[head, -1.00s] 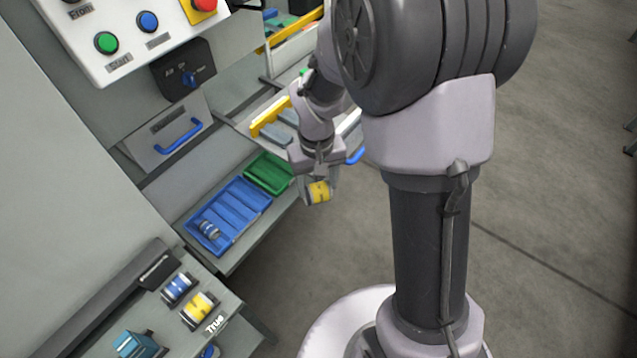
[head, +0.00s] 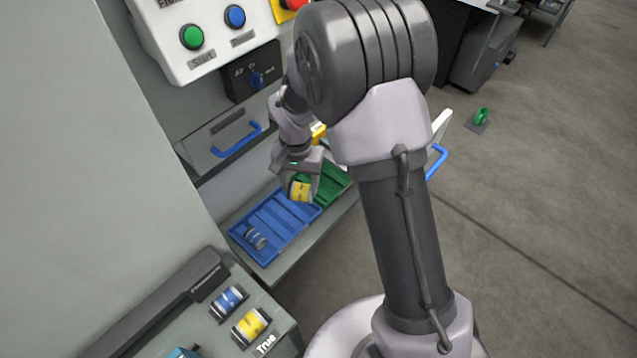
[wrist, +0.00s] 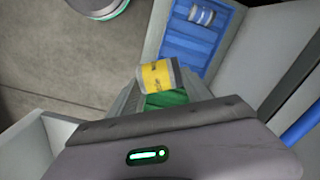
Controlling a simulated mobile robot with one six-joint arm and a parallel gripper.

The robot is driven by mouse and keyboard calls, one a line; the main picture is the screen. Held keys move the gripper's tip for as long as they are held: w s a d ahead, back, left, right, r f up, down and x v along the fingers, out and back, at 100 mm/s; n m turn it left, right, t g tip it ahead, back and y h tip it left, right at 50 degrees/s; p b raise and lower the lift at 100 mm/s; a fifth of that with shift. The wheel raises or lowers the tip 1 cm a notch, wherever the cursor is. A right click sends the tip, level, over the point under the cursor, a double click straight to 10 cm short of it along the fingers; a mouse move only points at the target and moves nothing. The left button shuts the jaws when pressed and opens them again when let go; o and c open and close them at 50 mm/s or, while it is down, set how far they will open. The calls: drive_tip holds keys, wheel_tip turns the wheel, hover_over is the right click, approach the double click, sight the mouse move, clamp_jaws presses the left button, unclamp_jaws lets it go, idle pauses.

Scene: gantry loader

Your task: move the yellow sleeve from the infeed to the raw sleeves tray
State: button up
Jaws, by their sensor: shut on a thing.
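My gripper (head: 302,186) is shut on a yellow sleeve (head: 299,191) with metallic ends. The sleeve also shows between the fingers in the wrist view (wrist: 157,76). In the head view it hangs above the shelf, where the blue tray (head: 240,226) and green tray (head: 336,190) meet. The blue tray has slots and holds one blue-and-silver sleeve (head: 256,238) at its near end. In the wrist view, the green tray (wrist: 167,99) shows just below the held sleeve, and the blue tray (wrist: 178,58) lies beyond it. No label on either tray can be read.
Another yellow sleeve (head: 251,326) and a blue sleeve (head: 229,301) lie on the near bench beside the "True" label. A drawer with a blue handle (head: 237,139) and a button panel (head: 205,42) stand behind the trays. Open floor lies to the right.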

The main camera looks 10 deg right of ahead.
drive_tip(key=w+a+f+m+b, duration=0.1)
drive_tip(key=a+f+m+b, duration=0.1)
drive_tip(key=f, duration=0.4)
drive_tip(key=w+a+f+m+b, duration=0.1)
drive_tip(key=a+f+m+b, duration=0.1)
drive_tip(key=f, duration=0.4)
drive_tip(key=w+a+f+m+b, duration=0.1)
drive_tip(key=w+a+f+b, duration=0.1)
drive_tip(key=a+f+b, duration=0.2)
wheel_tip(320, 180, down, 2)
drive_tip(key=shift+a+m, duration=0.15)
drive_tip(key=shift+m, duration=0.25)
drive_tip(key=o, duration=1.8)
wheel_tip(320, 180, up, 18)
drive_tip(key=p, duration=0.7)
drive_tip(key=shift+f, duration=0.25)
